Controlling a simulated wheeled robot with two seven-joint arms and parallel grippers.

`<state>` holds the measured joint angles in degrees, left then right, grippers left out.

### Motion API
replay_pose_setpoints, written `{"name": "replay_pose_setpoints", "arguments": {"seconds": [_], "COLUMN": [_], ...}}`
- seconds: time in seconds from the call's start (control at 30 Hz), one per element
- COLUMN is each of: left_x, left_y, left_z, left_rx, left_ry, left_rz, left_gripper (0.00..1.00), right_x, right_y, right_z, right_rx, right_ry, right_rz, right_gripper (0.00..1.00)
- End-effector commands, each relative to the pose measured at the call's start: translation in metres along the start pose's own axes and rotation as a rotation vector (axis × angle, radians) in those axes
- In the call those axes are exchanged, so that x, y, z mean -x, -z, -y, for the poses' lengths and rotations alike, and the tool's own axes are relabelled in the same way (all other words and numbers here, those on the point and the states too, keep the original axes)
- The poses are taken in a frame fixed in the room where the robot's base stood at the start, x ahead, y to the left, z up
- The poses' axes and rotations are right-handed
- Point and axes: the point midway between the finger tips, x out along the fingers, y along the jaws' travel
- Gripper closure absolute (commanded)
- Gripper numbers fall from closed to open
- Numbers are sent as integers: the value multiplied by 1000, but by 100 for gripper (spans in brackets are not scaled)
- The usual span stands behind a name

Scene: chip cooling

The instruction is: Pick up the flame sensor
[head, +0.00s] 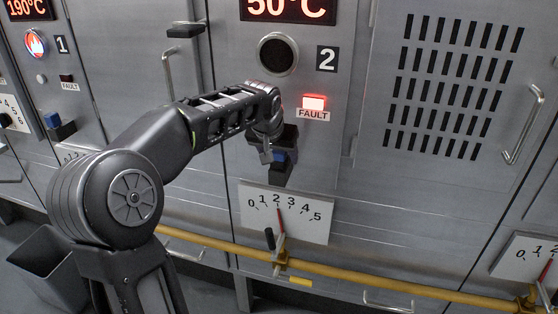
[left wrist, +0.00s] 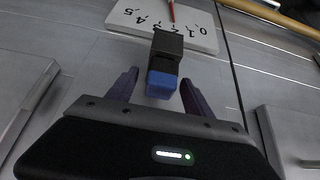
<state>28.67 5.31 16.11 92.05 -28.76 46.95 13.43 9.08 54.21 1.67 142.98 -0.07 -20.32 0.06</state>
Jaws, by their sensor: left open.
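The flame sensor, apparently the small black block with a blue end (head: 281,172), sticks out from the metal cabinet below the panel marked 2. It also shows in the left wrist view (left wrist: 166,45), with its blue end toward my gripper. My left gripper (head: 270,152) is at the sensor, partly hidden by its own wrist in the head view. In the left wrist view the open fingers (left wrist: 160,76) stand on either side of the blue end, with a gap on both sides. My right gripper is not in view.
A lit red FAULT lamp (head: 314,103) is above right of the gripper. A 0–5 dial plate (head: 310,226) with a red pointer is below, above a yellow pipe (head: 340,277). A similar blue-and-black block (head: 62,131) is under panel 1. A door handle (head: 524,125) projects at right.

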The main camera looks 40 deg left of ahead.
Motion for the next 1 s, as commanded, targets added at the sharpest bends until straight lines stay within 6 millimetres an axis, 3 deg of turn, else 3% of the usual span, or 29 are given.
{"name": "replay_pose_setpoints", "arguments": {"seconds": [0.3,1.0], "left_x": [0,0], "left_y": [0,0], "left_z": [0,0], "left_rx": [0,0], "left_ry": [0,0], "left_rz": [0,0], "left_gripper": [40,97], "right_x": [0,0], "right_y": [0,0], "right_z": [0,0], "right_rx": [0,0], "right_ry": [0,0], "right_rz": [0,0], "right_gripper": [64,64]}}
